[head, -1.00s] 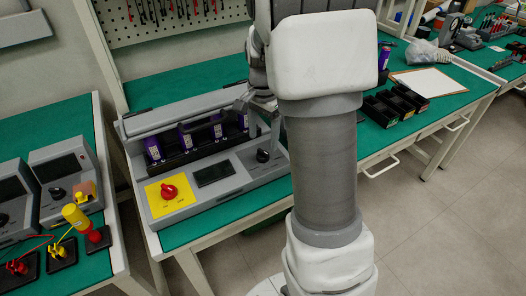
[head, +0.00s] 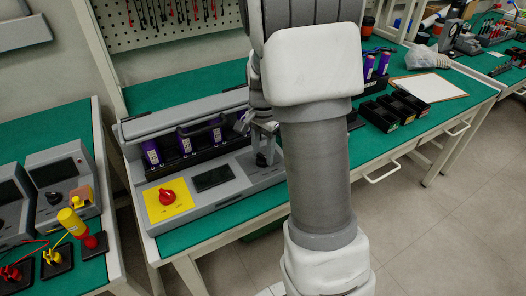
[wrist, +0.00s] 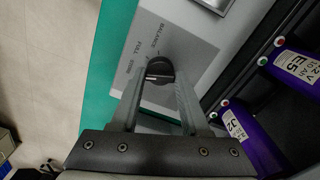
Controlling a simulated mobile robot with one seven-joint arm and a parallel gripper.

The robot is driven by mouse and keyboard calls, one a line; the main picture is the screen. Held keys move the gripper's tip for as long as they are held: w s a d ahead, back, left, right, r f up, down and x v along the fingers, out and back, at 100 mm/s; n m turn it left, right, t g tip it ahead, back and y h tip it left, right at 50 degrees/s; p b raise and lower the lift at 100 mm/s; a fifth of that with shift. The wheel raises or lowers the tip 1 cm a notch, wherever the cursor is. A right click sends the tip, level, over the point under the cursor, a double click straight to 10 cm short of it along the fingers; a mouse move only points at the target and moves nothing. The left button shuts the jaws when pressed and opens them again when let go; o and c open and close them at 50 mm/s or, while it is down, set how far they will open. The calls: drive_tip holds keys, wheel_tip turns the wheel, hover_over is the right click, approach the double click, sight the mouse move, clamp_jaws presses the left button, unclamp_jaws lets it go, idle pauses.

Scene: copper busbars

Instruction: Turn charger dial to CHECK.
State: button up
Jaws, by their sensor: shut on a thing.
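The charger (head: 232,187) is a grey case on the green bench. Its black dial (wrist: 159,68) sits on the light grey panel, with BALANCE and FULL printed beside it and a third word too small to read surely. I cannot make out CHECK, and I cannot tell which mark the dial points at. My gripper (wrist: 161,76) is shut on the dial, one finger on each side. In the head view my gripper (head: 264,145) stands over the right part of the charger's front panel, and the dial is mostly hidden by the fingers.
A red knob on a yellow plate (head: 168,197) and a dark display (head: 212,178) are left of the dial. Purple battery packs (head: 184,142) stand in the bay behind, below a raised grey lid (head: 180,117). Black bins (head: 398,105) are at right.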

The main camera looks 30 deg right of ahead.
clamp_jaws()
drive_tip(key=n+p, duration=0.1)
drive_tip(key=n, duration=0.2)
drive_tip(key=shift+r+n, duration=0.1)
drive_tip(key=shift+n, duration=0.2)
drive_tip(key=n+p, duration=0.1)
drive_tip(key=n, duration=0.3)
drive_tip(key=shift+p, duration=0.3)
drive_tip(key=shift+w+n, duration=0.1)
drive_tip(key=shift+n, duration=0.2)
drive_tip(key=o, duration=1)
unclamp_jaws()
